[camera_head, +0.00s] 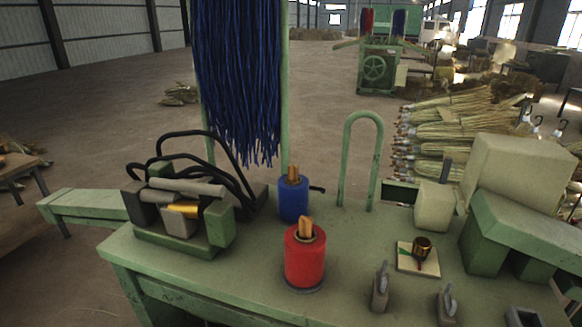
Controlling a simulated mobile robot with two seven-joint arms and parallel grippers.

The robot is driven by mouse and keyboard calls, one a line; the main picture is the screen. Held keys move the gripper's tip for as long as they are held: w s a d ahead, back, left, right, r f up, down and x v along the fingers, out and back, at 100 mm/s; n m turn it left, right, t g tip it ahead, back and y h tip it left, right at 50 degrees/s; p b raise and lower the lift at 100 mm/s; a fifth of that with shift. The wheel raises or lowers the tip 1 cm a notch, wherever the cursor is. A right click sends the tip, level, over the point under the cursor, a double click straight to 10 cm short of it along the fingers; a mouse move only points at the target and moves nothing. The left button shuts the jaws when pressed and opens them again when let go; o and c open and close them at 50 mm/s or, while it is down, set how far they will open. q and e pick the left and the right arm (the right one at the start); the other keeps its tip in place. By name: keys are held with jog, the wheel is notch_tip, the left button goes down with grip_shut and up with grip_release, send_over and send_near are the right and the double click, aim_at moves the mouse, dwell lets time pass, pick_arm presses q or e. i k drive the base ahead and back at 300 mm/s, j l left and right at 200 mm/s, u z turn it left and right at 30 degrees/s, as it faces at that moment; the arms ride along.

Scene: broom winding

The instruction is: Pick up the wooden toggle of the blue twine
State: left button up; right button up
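The blue twine (293,201) is a spool standing upright near the middle of the green bench. Its wooden toggle (293,173) sticks up from the top of the spool. A red twine spool (305,262) stands in front of it, closer to me, with a similar wooden toggle (306,228) on top. The red spool is apart from the blue toggle and does not cover it. Neither of my grippers shows in this view.
The green bench (250,285) carries a machine with black cables (180,220) at left. Blue strands (237,80) hang behind the blue spool.

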aim_at(293, 170)
jog(key=i+j+u, duration=0.45)
jog(key=i+j, duration=0.25)
